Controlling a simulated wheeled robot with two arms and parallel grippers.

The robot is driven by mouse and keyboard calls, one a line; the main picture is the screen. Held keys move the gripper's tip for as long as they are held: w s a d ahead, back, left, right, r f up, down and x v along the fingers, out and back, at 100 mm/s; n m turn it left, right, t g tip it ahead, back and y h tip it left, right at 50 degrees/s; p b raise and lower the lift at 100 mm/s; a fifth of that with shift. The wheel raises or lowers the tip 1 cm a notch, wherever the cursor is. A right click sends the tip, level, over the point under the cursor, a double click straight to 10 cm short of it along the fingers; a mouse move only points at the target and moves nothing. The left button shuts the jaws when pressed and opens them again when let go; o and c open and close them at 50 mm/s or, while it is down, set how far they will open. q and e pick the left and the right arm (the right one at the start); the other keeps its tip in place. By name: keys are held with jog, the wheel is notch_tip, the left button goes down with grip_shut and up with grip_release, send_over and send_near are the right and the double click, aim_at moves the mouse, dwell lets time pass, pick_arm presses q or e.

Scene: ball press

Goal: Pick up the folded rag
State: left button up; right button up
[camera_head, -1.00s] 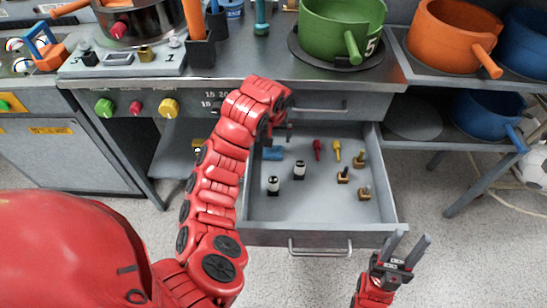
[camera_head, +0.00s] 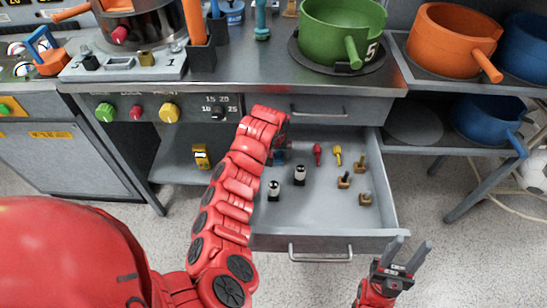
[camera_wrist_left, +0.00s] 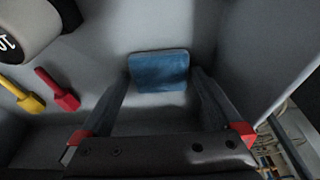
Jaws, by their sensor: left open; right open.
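The folded rag is a small flat blue piece (camera_wrist_left: 159,70) lying on the grey floor of the open drawer (camera_head: 325,205), near its back left corner. In the head view it is mostly hidden by my left arm; a bit of blue (camera_head: 280,157) shows beside the wrist. My left gripper (camera_wrist_left: 160,88) is open, its two fingers reaching down on either side of the rag in the left wrist view, apart from it as far as I can tell. My right gripper (camera_head: 407,246) is open and empty in front of the drawer's right corner.
In the drawer, a red peg (camera_head: 318,152), a yellow peg (camera_head: 338,155), brown-based pieces (camera_head: 344,180) and black-and-white pieces (camera_head: 300,175) stand right of my left arm. The counter edge (camera_head: 330,90) overhangs the drawer's back. The drawer's front middle is clear.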

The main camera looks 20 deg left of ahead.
aim_at(275, 157)
pick_arm(q)
jog(key=c, duration=1.1)
jog(key=shift+r, duration=0.2)
jog(key=shift+d+r, duration=0.15)
jog(key=shift+r, duration=0.1)
notch_tip(275, 157, up, 11)
jog(key=s+d+p, duration=0.1)
jog(key=s+d, duration=0.1)
jog(key=d, duration=0.4)
jog(key=s+d+p, duration=0.2)
jog(key=d, duration=0.4)
jog(key=s+d+p, duration=0.1)
jog(key=s+d, duration=0.1)
jog(key=d, duration=0.4)
jog(key=shift+d+f+p, duration=0.2)
jog(key=shift+d+p, duration=0.1)
jog(key=shift+d, duration=0.1)
